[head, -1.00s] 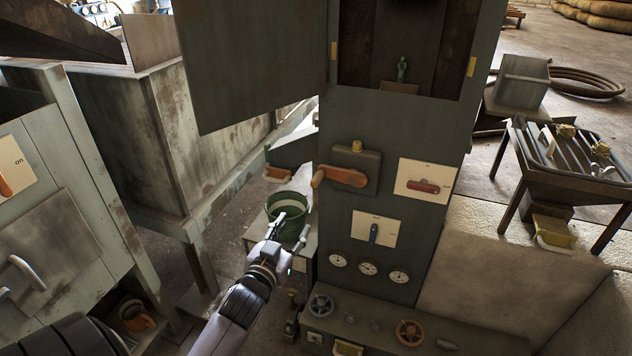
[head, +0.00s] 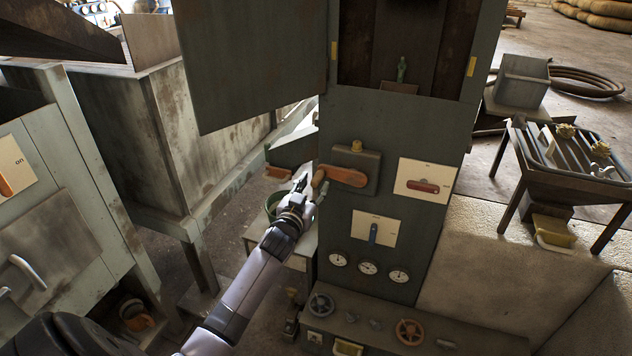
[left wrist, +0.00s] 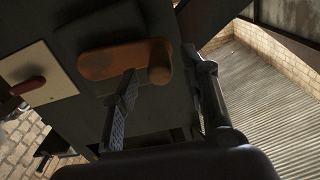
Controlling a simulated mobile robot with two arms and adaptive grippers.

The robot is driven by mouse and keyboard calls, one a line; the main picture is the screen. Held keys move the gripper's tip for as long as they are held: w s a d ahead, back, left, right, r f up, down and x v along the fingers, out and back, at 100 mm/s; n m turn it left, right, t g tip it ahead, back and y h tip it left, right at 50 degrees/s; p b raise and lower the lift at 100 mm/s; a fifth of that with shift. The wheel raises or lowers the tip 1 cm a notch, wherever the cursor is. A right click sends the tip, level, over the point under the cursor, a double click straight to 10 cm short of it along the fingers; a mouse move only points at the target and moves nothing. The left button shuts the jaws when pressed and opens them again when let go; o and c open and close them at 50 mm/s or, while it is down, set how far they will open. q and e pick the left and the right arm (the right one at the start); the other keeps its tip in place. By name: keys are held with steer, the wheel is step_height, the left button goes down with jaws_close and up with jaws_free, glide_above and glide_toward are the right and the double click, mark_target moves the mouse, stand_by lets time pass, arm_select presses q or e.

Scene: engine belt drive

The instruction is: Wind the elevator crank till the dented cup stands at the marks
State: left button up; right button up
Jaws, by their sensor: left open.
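The orange elevator crank (head: 345,176) is on the front of the grey-green elevator housing, its arm lying nearly level with the knob at the left end. My left gripper (head: 311,186) is open around the knob's left and lower side. In the left wrist view the crank (left wrist: 108,64) lies ahead, and its knob (left wrist: 159,62) shows between the open fingers (left wrist: 162,72), not gripped. Yellow marks (head: 334,51) (head: 472,66) flank the upper opening. Inside it a brown ledge-like piece (head: 399,87) carries a small green object (head: 402,68); I cannot tell a dent. My right gripper is out of view.
A red-handled switch plate (head: 428,182) and a blue-handled plate (head: 376,230) sit near the crank. Gauges (head: 368,268) and handwheels (head: 409,331) are below. A hinged door (head: 250,65) hangs open at upper left. A green bucket (head: 271,203) stands behind my gripper.

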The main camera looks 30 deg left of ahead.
arm_select(q)
steer(key=shift+x, duration=1.35)
jaws_close()
